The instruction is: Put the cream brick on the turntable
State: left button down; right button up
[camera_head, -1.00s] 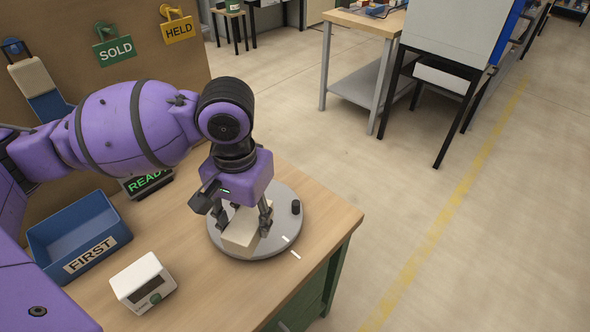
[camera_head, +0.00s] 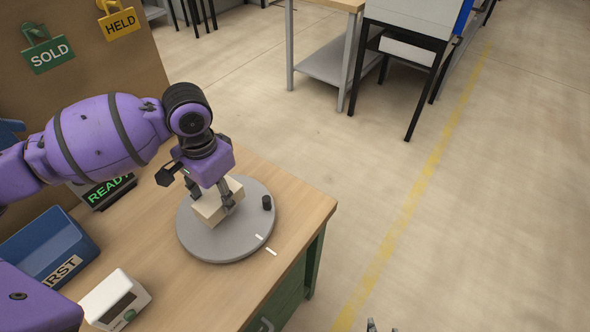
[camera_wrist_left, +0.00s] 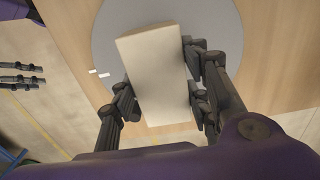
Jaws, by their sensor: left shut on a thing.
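The cream brick (camera_head: 211,211) is between the fingers of my left gripper (camera_head: 209,197), which is shut on it. The brick is over the grey round turntable (camera_head: 220,245), toward its far side; I cannot tell whether it touches the plate. In the left wrist view the brick (camera_wrist_left: 158,75) fills the space between both fingers (camera_wrist_left: 160,100), with the turntable (camera_wrist_left: 110,40) behind it. My right gripper shows only as fingertips at the bottom edge (camera_head: 381,327). In the left wrist view its two fingers (camera_wrist_left: 22,73) look apart and empty.
The turntable has a black knob (camera_head: 267,202) and stands near the right edge of the wooden bench (camera_head: 300,200). A blue FIRST bin (camera_head: 45,240), a white device (camera_head: 115,300) and a READY display (camera_head: 108,190) stand to its left. SOLD (camera_head: 48,55) and HELD (camera_head: 119,23) signs hang behind.

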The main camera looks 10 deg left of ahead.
aim_at(221, 203)
pick_arm(q)
jog(key=shift+w+a+f, duration=0.1)
jog(key=shift+w+f, duration=0.25)
jog(key=shift+f, duration=0.05)
jog(key=shift+w+f, duration=0.25)
jog(key=shift+f, duration=0.05)
notch_tip(221, 203, down, 3)
jog(key=shift+w+a+f, duration=0.1)
pick_arm(e)
jog(key=shift+s+a+f, duration=0.1)
jog(key=shift+s+f, duration=0.1)
jog(key=shift+f, duration=0.2)
jog(key=shift+s, duration=0.15)
pick_arm(q)
jog(key=c, duration=1)
grip_release()
jog(key=shift+f, duration=0.15)
pick_arm(e)
jog(key=shift+s, duration=0.15)
